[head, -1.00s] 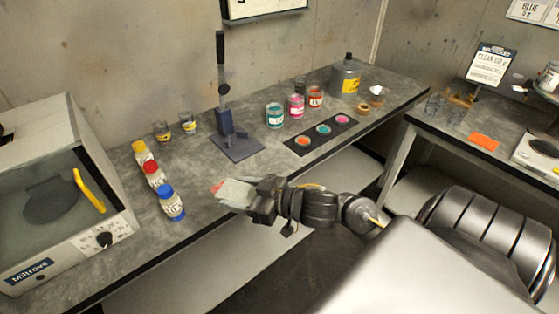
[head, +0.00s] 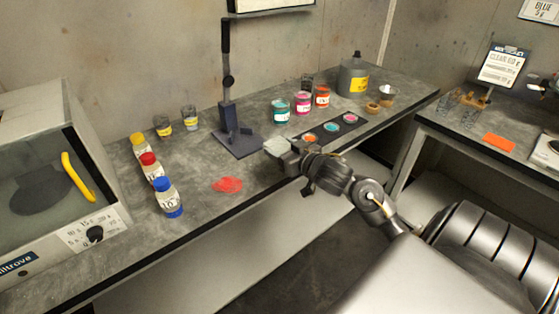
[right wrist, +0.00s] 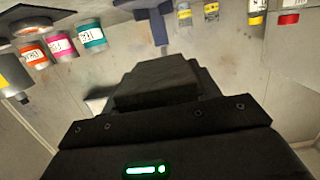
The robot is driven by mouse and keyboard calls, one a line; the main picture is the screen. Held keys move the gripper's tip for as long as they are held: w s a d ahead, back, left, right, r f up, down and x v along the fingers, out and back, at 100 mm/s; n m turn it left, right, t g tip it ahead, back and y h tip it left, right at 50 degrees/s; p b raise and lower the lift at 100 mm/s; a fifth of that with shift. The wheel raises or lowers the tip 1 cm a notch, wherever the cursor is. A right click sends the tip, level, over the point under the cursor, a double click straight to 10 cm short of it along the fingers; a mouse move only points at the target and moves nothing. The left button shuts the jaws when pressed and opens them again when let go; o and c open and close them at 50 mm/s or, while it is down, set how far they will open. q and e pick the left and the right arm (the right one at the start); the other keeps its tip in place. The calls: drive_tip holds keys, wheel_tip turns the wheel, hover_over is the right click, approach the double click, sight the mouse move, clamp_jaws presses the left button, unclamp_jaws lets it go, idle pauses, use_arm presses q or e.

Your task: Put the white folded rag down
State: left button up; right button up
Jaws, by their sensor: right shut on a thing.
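The white folded rag (head: 275,145) is in the jaws of my right gripper (head: 289,152) in the head view. It looks pale grey-white and sits over the grey bench (head: 205,218), near its front edge and just right of the dark press stand's base. I cannot tell whether the rag touches the bench or hangs a little above it. My left gripper is not in view.
A red spill (head: 228,185) lies on the bench left of the gripper. The press stand (head: 228,120) is just behind. A dark strip (head: 334,136) with paint pucks lies to the right. Several bottles (head: 167,197) stand at left, paint jars (head: 281,111) behind.

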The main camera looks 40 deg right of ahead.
drive_tip(key=w+d+f, duration=0.1)
drive_tip(key=w+f, duration=0.1)
drive_tip(key=w+d+f, duration=0.3)
drive_tip(key=w+f, duration=0.1)
drive_tip(key=f, duration=0.1)
drive_tip(key=shift+w+d, duration=0.15)
drive_tip(key=shift+w, duration=0.1)
drive_tip(key=shift+w+d+f, duration=0.1)
drive_tip(key=shift+w+f, duration=0.05)
drive_tip(key=shift+f, duration=1.6)
drive_tip(key=shift+f, duration=0.1)
drive_tip(key=o, duration=1)
drive_tip(key=s, duration=0.4)
drive_tip(key=s+r, duration=0.1)
drive_tip(key=s, duration=0.3)
drive_tip(key=s+r, duration=0.1)
drive_tip(key=s, duration=0.2)
drive_tip(key=shift+s+r+b, duration=0.2)
drive_tip(key=shift+s+b, duration=0.1)
drive_tip(key=shift+s, duration=0.1)
